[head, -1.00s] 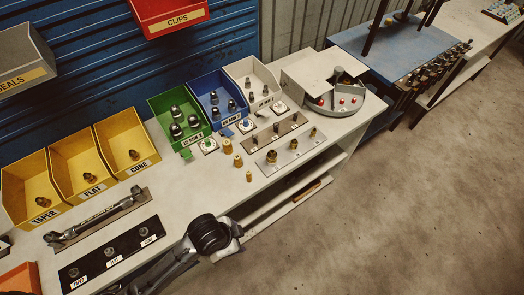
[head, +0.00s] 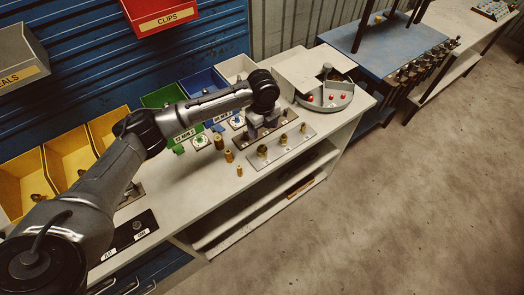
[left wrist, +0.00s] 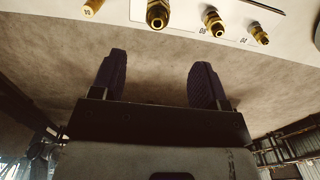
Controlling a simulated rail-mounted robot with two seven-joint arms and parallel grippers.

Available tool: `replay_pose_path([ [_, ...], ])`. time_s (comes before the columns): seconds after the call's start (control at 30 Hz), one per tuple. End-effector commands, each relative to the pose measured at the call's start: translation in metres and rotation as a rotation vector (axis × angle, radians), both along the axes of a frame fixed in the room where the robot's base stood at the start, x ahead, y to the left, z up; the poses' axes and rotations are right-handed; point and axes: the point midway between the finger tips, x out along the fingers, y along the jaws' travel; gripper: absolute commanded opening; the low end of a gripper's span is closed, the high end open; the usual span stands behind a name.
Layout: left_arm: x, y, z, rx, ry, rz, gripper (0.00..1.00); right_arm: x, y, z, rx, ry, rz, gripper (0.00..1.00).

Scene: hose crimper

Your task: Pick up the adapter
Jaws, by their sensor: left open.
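Several brass fittings that could be the adapter are in view; I cannot tell which one the task means. A brass fitting (head: 262,151) stands on the near metal plate (head: 272,160), with others in a row beside it. In the left wrist view, brass fittings (left wrist: 214,22) line the top edge, beyond the fingertips. My left gripper (head: 263,130) points down over the bench around the dark rear plate, close behind the near plate. Its two dark fingers (left wrist: 157,72) are apart with nothing between them. My right gripper is not in view.
Loose brass pieces (head: 229,156) stand left of the near plate. Green (head: 160,97), blue (head: 196,82) and white (head: 237,68) bins stand behind, partly hidden by my left arm. A round fixture with red knobs (head: 331,97) is at right. The bench's front edge is close.

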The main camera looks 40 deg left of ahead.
Motion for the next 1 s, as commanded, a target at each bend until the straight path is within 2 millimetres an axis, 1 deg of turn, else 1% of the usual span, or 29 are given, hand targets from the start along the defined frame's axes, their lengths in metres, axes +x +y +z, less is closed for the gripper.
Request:
replay_pose_path([
  [0.07, 0.001, 0.003, -0.006, 0.001, 0.004, -0.003, 0.68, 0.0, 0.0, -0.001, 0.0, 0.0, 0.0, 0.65],
  [0.3, 0.001, 0.004, -0.047, 0.0, 0.004, -0.004, 0.68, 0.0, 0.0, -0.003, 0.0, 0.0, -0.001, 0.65],
  [0.4, 0.001, 0.003, -0.061, 0.0, 0.003, -0.005, 0.68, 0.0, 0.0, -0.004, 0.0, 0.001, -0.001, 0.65],
  [0.53, 0.001, 0.003, -0.073, 0.0, 0.002, -0.005, 0.68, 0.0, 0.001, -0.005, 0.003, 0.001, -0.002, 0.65],
  [0.77, 0.0, 0.003, -0.084, 0.001, 0.003, -0.004, 0.68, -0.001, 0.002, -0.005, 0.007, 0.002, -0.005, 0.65],
  [1.0, -0.004, 0.0, -0.114, 0.001, 0.003, -0.004, 0.68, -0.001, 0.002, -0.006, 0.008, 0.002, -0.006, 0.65],
])
